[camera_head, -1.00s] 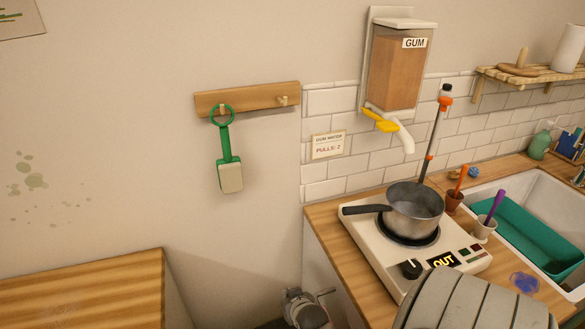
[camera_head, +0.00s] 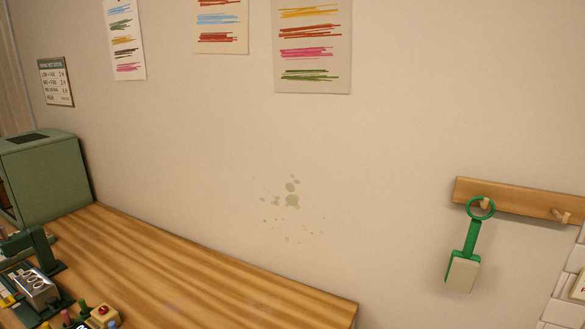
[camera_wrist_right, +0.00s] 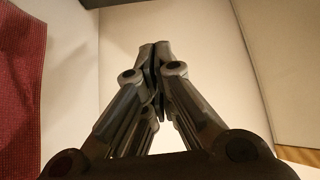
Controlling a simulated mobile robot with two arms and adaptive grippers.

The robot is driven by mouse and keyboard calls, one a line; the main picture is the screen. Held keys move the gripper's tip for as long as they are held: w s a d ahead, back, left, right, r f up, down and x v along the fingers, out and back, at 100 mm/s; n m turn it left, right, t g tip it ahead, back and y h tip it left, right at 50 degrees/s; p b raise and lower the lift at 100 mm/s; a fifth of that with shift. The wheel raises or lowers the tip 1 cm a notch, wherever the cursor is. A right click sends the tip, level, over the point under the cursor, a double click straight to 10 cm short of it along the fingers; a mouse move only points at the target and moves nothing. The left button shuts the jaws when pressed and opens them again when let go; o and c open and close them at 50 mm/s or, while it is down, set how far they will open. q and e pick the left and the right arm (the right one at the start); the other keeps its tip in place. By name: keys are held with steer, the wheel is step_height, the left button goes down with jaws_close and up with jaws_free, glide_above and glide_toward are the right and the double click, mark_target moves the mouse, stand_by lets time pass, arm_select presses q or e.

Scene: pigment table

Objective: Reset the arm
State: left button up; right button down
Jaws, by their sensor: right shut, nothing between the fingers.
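My right gripper (camera_wrist_right: 156,62) shows in the right wrist view. Its fingers are drawn together at the tips, with nothing between them. A plain pale surface lies beyond it, and the fingertips touch nothing that I can make out. Neither gripper shows in the head view, and my left gripper is in no frame.
A wooden table (camera_head: 190,262) runs along the wall, its middle bare. A green box-shaped device (camera_head: 45,175) and small tools stand at its left. A green-handled tool (camera_head: 471,243) hangs on a wooden peg rail (camera_head: 525,201). A red cloth-like surface (camera_wrist_right: 20,80) is left in the wrist view.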

steer(key=s+a+f+n+g+y, duration=0.1)
steer(key=s+a+f+n+g, duration=0.1)
steer(key=s+a+f, duration=0.6)
steer(key=s+a+f+n+g+y, duration=0.2)
steer(key=s+a+f+n, duration=0.1)
steer(key=s+f, duration=0.85)
steer(key=s+f+n+g, duration=0.1)
steer(key=s+f, duration=0.3)
steer(key=s, duration=0.7)
steer(key=shift+s+d+f+n+g, duration=0.15)
steer(key=shift+s+d+n+g, duration=0.2)
steer(key=shift+g, duration=0.25)
steer(key=shift+s, duration=0.1)
